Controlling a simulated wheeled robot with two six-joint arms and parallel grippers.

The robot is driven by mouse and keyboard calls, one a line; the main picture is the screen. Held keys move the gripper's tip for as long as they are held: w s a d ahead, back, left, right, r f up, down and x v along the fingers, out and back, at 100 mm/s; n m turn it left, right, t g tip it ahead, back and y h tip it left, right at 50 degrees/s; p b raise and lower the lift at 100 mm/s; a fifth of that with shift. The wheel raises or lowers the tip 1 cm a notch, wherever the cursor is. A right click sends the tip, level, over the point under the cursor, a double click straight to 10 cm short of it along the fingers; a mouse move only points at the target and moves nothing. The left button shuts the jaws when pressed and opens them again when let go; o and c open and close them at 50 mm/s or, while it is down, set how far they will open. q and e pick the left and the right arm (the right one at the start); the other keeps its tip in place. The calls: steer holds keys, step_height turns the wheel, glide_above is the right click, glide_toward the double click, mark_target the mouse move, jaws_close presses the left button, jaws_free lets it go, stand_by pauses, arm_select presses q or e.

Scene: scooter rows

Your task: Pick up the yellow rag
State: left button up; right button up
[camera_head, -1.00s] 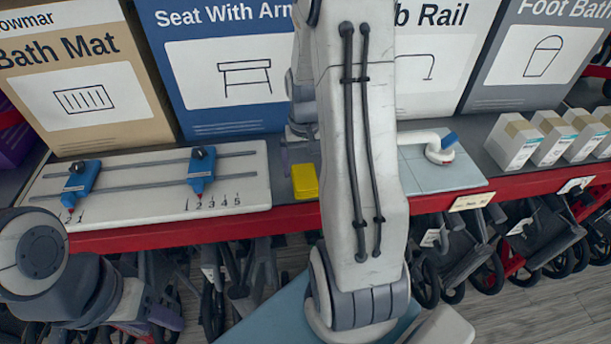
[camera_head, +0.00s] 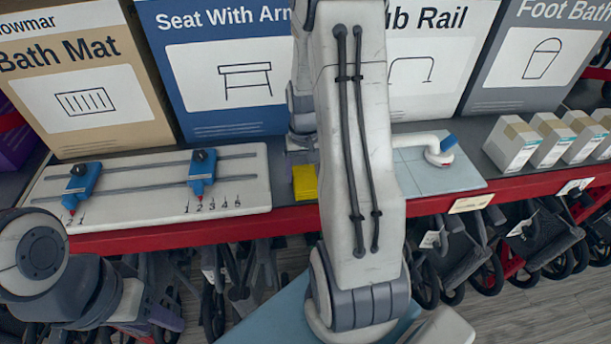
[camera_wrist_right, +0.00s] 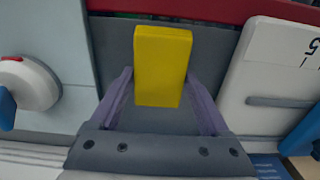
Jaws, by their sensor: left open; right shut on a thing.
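The yellow rag (camera_head: 305,183) is a small yellow block shape on the dark shelf, between the white ruler board and the pale blue tile board. In the right wrist view the rag (camera_wrist_right: 163,65) sits between the two purple fingers of my right gripper (camera_wrist_right: 160,95), which is shut on it. In the head view my right arm hides part of this gripper. I cannot tell whether the rag is clear of the shelf. My left gripper (camera_head: 160,315) is low at the left, in front of the shelf, open, partly seen and away from the rag.
The white ruler board (camera_head: 240,170) with blue sliders lies left of the rag. The blue tile board (camera_head: 455,180) with a white grab rail (camera_head: 425,142) lies right. Tall boxes stand behind. Small cartons (camera_head: 512,145) stand at right. A red shelf edge (camera_head: 150,237) runs in front, with rollators below.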

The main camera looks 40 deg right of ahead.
mark_target(305, 175)
step_height(305, 175, up, 4)
steer(key=shift+w+f+b, duration=0.1)
steer(key=shift+f+b, duration=0.1)
steer(key=shift+b, duration=0.55)
steer(key=s+r+b, duration=0.1)
steer(key=s+r, duration=0.2)
steer(key=s, duration=0.3)
steer(key=s+a+r+b, duration=0.1)
steer(key=s+r, duration=0.3)
steer(key=s, duration=0.1)
steer(key=shift+s+b, duration=0.3)
steer(key=shift+s, duration=0.1)
steer(key=shift+a, duration=0.1)
